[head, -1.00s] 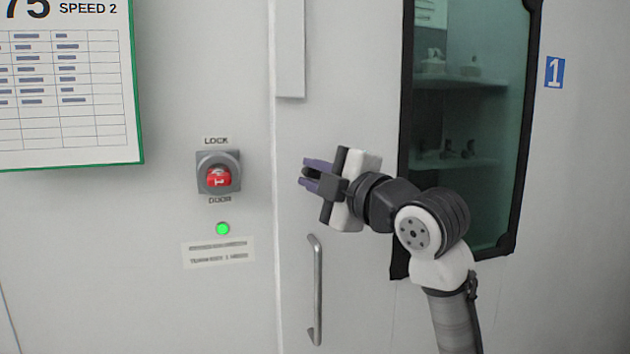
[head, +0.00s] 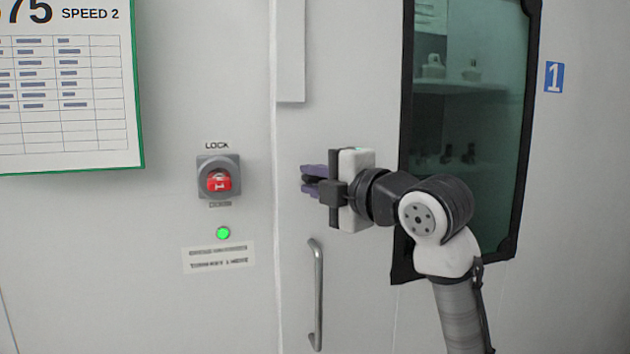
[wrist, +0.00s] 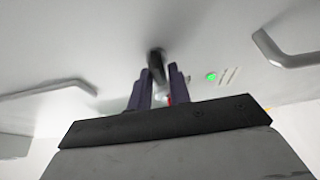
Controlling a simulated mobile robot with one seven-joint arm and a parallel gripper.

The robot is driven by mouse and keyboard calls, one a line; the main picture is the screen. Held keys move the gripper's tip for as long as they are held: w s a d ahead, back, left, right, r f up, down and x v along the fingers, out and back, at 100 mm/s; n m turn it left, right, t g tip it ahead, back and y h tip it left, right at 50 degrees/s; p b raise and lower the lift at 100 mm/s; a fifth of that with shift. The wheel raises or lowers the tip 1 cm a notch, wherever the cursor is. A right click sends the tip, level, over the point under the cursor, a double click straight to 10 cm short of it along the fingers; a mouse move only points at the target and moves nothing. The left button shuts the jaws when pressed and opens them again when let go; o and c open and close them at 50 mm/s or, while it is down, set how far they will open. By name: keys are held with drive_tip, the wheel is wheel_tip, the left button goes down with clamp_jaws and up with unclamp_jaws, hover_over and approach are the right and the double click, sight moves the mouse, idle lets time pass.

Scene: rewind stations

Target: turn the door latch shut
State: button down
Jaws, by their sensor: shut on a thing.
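The door latch is a small dark lever (wrist: 156,62) on the pale door; in the wrist view it stands between my fingers. My gripper (head: 308,180) has purple fingers closed on it, just right of the door's vertical edge. In the head view only a dark bit of the latch shows between the fingers, so its exact angle is hard to read. The door (head: 340,120) lies flat in line with the panel on its left, with no gap that I can make out.
A red rotary switch (head: 218,181) marked LOCK and DOOR sits on the left panel, above a lit green lamp (head: 223,233). A grey bar handle (head: 316,295) is below my gripper. A dark-framed window (head: 465,120) lies behind my arm.

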drive_tip(key=c, duration=1.4)
unclamp_jaws()
drive_tip(key=shift+d, duration=0.1)
drive_tip(key=shift+c, duration=0.2)
drive_tip(key=b+v, duration=0.3)
drive_tip(key=v, duration=1)
drive_tip(key=shift+s+d, duration=0.2)
drive_tip(key=shift+s, duration=0.15)
